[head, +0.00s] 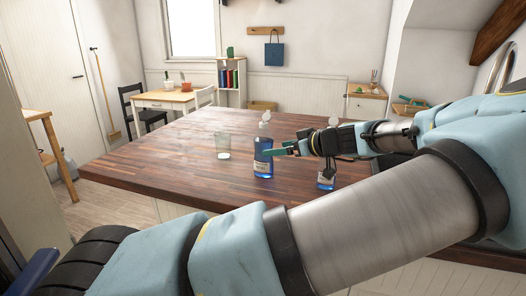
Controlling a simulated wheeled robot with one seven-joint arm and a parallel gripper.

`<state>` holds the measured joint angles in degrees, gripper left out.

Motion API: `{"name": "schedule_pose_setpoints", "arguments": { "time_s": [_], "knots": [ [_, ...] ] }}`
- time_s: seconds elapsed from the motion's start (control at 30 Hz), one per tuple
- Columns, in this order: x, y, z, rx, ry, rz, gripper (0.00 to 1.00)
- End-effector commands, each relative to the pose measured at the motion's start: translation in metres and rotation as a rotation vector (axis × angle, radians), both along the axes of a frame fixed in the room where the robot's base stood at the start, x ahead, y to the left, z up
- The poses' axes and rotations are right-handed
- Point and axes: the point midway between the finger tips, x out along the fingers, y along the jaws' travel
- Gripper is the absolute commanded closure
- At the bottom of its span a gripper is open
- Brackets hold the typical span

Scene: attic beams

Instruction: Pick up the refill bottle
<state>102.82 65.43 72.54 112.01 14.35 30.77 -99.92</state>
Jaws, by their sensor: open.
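A blue bottle (263,160) with a label and a pale cap stands upright on the dark wooden counter (165,150). My gripper (283,149) is open, with its teal fingers level with the bottle's upper body at its right side. I cannot tell whether they touch it. A second blue bottle (326,181) stands further right, mostly hidden behind my gripper and wrist; a pale cap shows above them. Which of the two is the refill bottle is not clear from the picture.
A clear glass (223,147) with something white at its bottom stands left of the first bottle. The counter's left part is clear. A small table (172,100) with pots, chairs and a shelf (231,82) stand behind. My arm covers the right side.

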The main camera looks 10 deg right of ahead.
Motion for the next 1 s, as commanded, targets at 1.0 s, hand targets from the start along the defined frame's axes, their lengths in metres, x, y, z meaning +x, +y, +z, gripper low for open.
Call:
{"name": "schedule_pose_setpoints", "arguments": {
  "time_s": [1.0],
  "knots": [
    [0.054, 0.040, -0.023, 0.001, 0.002, -0.002, 0.20]
  ]
}}
